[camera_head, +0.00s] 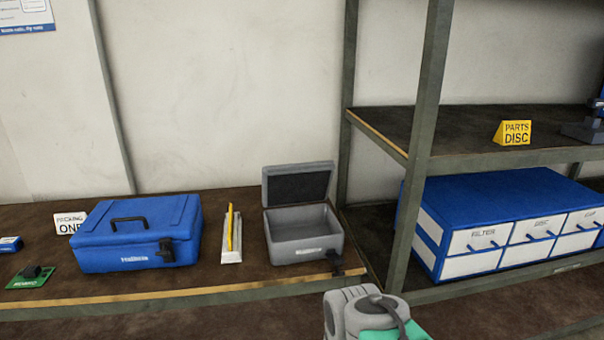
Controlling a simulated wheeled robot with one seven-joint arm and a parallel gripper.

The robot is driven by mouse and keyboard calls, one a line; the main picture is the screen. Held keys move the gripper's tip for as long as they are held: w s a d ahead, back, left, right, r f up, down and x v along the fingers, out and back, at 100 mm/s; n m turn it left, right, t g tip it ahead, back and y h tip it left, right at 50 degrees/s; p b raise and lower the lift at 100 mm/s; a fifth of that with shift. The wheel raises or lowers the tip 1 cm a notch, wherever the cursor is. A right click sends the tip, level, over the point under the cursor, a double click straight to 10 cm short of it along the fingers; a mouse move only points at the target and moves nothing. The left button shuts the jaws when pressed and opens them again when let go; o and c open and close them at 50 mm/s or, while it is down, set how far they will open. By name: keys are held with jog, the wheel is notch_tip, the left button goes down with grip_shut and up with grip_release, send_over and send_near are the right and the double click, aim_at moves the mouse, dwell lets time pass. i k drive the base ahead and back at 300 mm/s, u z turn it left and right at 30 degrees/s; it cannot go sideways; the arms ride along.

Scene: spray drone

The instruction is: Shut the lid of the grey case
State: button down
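The grey case (305,250) stands on the brown bench, right of centre in the head view. Its lid (298,185) is open, tilted up and back at the rear edge. The inside looks empty, and a pale label sits on the front wall. A dark latch-like part (336,262) shows at the front right corner. A rounded grey and green part of my arm shows at the bottom edge, in front of the bench and below the case. My gripper's fingers are not visible.
A shut blue case (140,232) stands to the left. A white tray with a yellow pencil-like item (231,235) lies between the cases. A shelf post (420,150) rises to the right, with blue and white drawers (510,225) behind. The space above the grey case is clear.

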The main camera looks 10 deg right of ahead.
aim_at(296, 179)
jog(key=k, duration=0.95)
jog(key=u, duration=0.85)
jog(key=i, duration=1.65)
jog(key=z, duration=0.35)
